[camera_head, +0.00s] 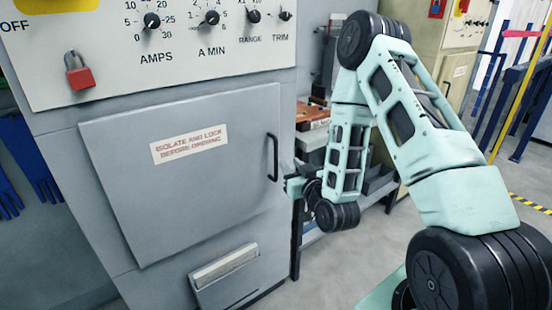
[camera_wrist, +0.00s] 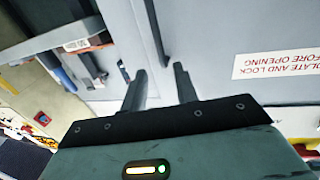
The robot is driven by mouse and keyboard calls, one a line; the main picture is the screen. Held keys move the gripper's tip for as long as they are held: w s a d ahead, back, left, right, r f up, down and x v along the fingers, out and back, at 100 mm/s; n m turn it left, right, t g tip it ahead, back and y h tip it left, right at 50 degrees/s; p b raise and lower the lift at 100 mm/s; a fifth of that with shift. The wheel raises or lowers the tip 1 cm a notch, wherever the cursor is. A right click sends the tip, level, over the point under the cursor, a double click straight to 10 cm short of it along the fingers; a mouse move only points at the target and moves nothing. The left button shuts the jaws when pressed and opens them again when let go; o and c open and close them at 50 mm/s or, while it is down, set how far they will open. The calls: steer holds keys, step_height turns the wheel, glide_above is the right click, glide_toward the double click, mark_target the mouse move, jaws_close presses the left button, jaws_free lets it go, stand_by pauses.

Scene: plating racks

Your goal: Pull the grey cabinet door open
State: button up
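The grey cabinet door (camera_head: 190,190) appears shut, flush with the cabinet front. It carries a red-lettered label (camera_head: 188,144) reading "ISOLATE AND LOCK BEFORE OPENING". A black vertical bar handle (camera_head: 272,157) is at its right edge. My gripper (camera_head: 288,184) is just right of the handle's lower end, beside the door edge. In the wrist view, upside down, the two dark fingers of my gripper (camera_wrist: 160,70) stand apart with a gap between them. The handle (camera_wrist: 156,34) ends between the fingertips in the picture; I cannot tell whether it lies between them in depth.
A panel with knobs (camera_head: 150,40) and a red padlock (camera_head: 79,72) is above the door. A slotted plate (camera_head: 224,267) is below. A bench with items (camera_head: 312,125) stands right of the cabinet, behind my arm. Blue gloves (camera_head: 28,165) hang at the left.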

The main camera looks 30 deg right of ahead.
mark_target(277, 151)
steer(key=w, duration=0.3)
steer(key=w+d+b, duration=0.1)
steer(key=w, duration=0.6)
steer(key=shift+w+d+b, duration=0.35)
steer(key=shift+b, duration=0.05)
jaws_close()
